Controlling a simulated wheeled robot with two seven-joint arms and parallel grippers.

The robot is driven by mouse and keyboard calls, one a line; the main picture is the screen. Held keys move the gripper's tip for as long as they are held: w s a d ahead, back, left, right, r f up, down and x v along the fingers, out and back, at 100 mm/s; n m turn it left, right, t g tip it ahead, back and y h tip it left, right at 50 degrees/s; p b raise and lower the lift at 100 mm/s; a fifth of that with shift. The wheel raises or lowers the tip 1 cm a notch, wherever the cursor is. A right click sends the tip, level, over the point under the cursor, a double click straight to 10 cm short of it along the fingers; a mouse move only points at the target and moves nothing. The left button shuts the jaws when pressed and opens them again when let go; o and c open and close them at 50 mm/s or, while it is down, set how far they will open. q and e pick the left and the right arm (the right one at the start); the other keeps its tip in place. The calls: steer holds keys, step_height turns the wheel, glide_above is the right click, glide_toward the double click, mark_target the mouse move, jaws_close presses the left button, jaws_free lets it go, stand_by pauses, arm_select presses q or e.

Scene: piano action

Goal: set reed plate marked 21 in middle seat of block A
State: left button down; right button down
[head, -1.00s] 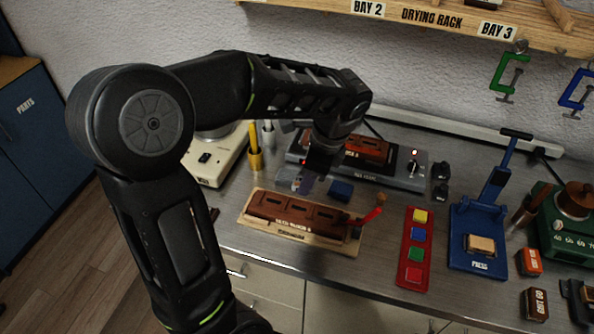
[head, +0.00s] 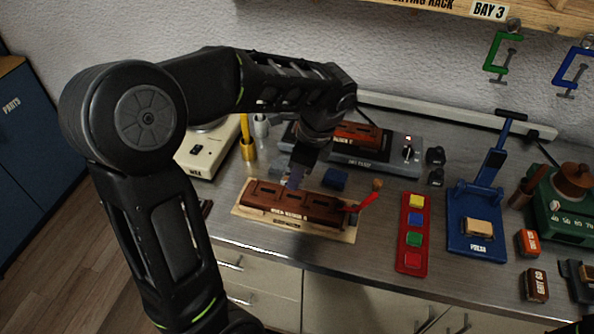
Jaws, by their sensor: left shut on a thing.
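A reddish-brown reed block (head: 315,212) with a row of dark slots in its top lies on a pale wooden board (head: 262,224) on the bench. Its label is too small to read surely. My left gripper (head: 297,172) points down over the middle of this block, at its back edge. It is shut on a small bluish-grey plate (head: 294,183), whose lower end is at or just above the middle slot; I cannot tell whether it touches. The number on the plate is not readable. My right gripper is out of view.
A second brown block (head: 358,132) sits on a grey device (head: 385,152) behind. A dark blue block (head: 335,179) and a red-handled tool (head: 367,198) are close by the front block. A red button panel (head: 412,235) and blue press (head: 475,233) stand right.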

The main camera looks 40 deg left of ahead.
mark_target(297, 198)
arm_select(q)
step_height(297, 198, down, 3)
steer(key=shift+f+b, duration=0.1)
steer(key=shift+b, duration=0.95)
steer(key=shift+f+b, duration=0.3)
steer(key=shift+f, duration=0.25)
steer(key=shift+f, duration=0.5)
stand_by(0.3)
steer(key=c, duration=1.1)
jaws_free()
steer(key=shift+o, duration=0.5)
